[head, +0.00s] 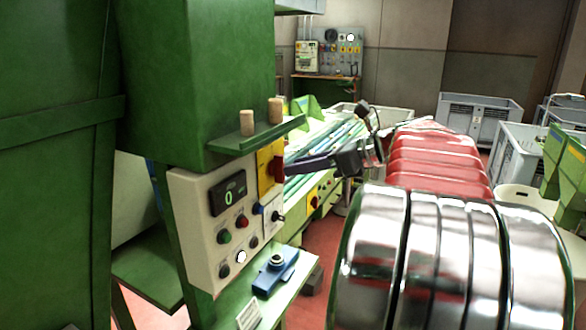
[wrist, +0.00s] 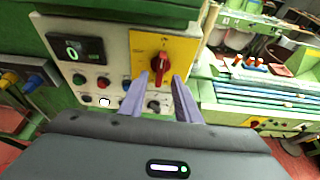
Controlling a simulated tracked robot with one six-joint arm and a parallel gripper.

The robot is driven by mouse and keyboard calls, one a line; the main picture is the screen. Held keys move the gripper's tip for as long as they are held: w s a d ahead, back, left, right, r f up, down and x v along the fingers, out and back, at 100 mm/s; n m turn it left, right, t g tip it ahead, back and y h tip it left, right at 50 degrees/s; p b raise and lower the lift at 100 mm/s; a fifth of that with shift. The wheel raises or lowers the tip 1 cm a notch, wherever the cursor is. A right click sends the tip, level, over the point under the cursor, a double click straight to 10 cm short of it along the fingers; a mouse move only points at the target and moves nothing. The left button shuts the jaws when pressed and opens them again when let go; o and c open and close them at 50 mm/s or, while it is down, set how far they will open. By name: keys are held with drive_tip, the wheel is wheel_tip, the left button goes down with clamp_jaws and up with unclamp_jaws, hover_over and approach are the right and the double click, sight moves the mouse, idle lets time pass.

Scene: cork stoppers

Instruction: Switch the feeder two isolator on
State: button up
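A red rotary isolator knob (head: 278,168) sits on a yellow plate (head: 264,172) at the right of a pale control panel (head: 200,230). In the wrist view the knob (wrist: 159,67) stands about upright on its yellow plate (wrist: 178,50). Its lettering is too small to read. My gripper (wrist: 160,77) is open, with a purple finger on each side of the knob's lower part in the picture. I cannot tell whether they touch it. In the head view my gripper (head: 286,166) reaches the knob from the right, and its fingers overlap each other.
The panel has a display reading 0 (head: 228,195) and several buttons. Two corks (head: 247,122) stand on the green shelf (head: 235,140) above. A blue device (head: 275,272) lies on the ledge below. Another yellow plate with a red knob (head: 313,199) shows behind. Grey crates (head: 480,108) stand at right.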

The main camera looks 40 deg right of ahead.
drive_tip(key=v, duration=1)
drive_tip(key=shift+s, duration=0.25)
